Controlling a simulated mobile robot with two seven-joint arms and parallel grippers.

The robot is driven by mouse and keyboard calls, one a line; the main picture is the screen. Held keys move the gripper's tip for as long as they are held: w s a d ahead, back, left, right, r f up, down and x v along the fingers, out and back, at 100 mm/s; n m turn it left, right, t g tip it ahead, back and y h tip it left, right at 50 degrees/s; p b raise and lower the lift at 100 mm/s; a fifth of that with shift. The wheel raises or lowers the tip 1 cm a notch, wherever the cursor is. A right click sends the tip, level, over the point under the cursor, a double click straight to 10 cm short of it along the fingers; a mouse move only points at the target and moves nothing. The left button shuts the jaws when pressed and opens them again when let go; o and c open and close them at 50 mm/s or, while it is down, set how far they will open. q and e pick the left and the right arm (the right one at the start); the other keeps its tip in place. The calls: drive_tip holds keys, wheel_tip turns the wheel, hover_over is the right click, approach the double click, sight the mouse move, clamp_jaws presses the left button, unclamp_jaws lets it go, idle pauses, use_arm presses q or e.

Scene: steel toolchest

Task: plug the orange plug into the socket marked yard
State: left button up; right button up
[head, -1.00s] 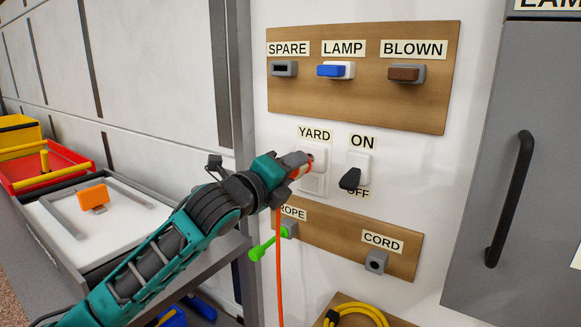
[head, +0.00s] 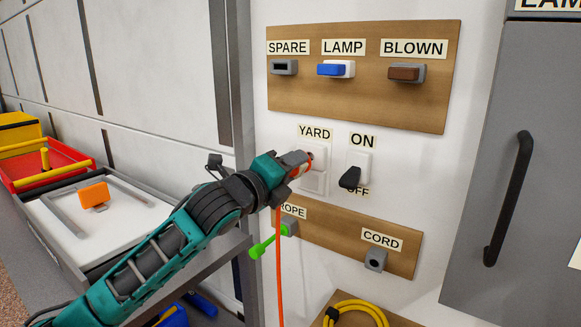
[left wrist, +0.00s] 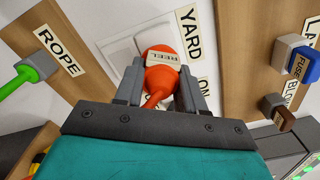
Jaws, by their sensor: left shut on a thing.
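My left gripper (head: 298,163) is shut on the orange plug (left wrist: 163,78), which carries a small label. In the head view the gripper hides most of the plug. The gripper is at the white socket (head: 314,184) under the YARD label (head: 314,133). In the left wrist view the plug's front faces the socket plate (left wrist: 120,52), but I cannot tell how deep it sits. The orange cord (head: 279,265) hangs straight down from the gripper. My right gripper is not in view.
A switch (head: 354,172) marked ON and OFF is just right of the socket. A green peg (head: 262,247) sticks out below. A grey cabinet (head: 515,190) stands at the right.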

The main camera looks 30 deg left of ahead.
use_arm(q)
drive_tip(key=shift+w+d+p, duration=0.1)
drive_tip(key=shift+w+p, duration=0.75)
drive_tip(key=shift+w, duration=0.6)
drive_tip(key=o, duration=1.2)
drive_tip(key=shift+o, duration=0.2)
drive_tip(key=shift+s, duration=0.1)
drive_tip(key=s+a+b, duration=0.1)
drive_tip(key=s+b, duration=0.1)
drive_tip(key=s, duration=1)
drive_tip(key=shift+s, duration=0.35)
drive_tip(key=shift+f, duration=0.1)
